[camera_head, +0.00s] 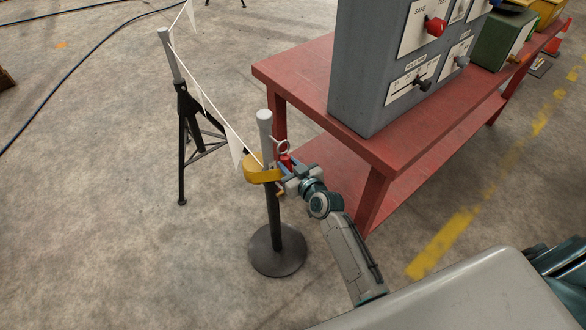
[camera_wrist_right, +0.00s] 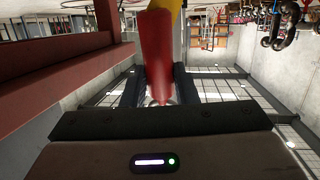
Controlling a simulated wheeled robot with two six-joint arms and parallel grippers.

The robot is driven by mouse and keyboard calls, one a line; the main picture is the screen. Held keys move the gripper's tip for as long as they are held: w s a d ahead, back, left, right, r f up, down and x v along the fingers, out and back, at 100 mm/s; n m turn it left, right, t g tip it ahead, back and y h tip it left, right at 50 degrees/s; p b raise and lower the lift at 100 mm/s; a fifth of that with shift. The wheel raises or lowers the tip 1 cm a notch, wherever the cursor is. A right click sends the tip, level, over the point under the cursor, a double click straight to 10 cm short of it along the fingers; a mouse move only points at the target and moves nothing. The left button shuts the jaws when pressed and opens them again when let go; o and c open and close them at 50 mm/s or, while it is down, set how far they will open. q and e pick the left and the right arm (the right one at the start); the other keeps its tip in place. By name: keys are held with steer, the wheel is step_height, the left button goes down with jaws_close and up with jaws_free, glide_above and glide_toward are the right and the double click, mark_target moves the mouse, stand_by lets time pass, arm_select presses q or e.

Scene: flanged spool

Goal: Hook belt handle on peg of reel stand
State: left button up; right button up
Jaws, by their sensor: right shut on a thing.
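The near reel stand (camera_head: 265,124) is a post with a pale grey top, a dark lower part and a round base. A yellow curved piece (camera_head: 258,174) sits at the upper post; I cannot tell whether it is around or beside it. My right gripper (camera_head: 287,170) is shut on the red handle (camera_head: 286,160), just right of the post. The handle also shows in the right wrist view (camera_wrist_right: 155,52), with yellow at its far end. A pale ring (camera_head: 282,147) shows above the handle. A thin white line with pennants runs to the yellow piece. My left gripper is not in view.
A second post on dark legs (camera_head: 182,110) stands at the back left. A red table (camera_head: 290,72) with a grey control box (camera_head: 360,75) stands close on the right. A dark cable (camera_head: 70,62) lies on the floor. The floor at left is mostly clear.

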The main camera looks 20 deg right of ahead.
steer(key=shift+w+a, duration=0.25)
steer(key=shift+w, duration=0.35)
steer(key=shift+w+a, duration=0.2)
steer(key=shift+w, duration=0.4)
steer(key=shift+w+f+b, duration=0.2)
steer(key=shift+f+b, duration=0.1)
steer(key=shift+b, duration=0.1)
steer(key=shift+w+a+f+b, duration=0.25)
steer(key=shift+w+b, duration=0.2)
steer(key=shift+b, duration=0.05)
steer(key=o, duration=1.1)
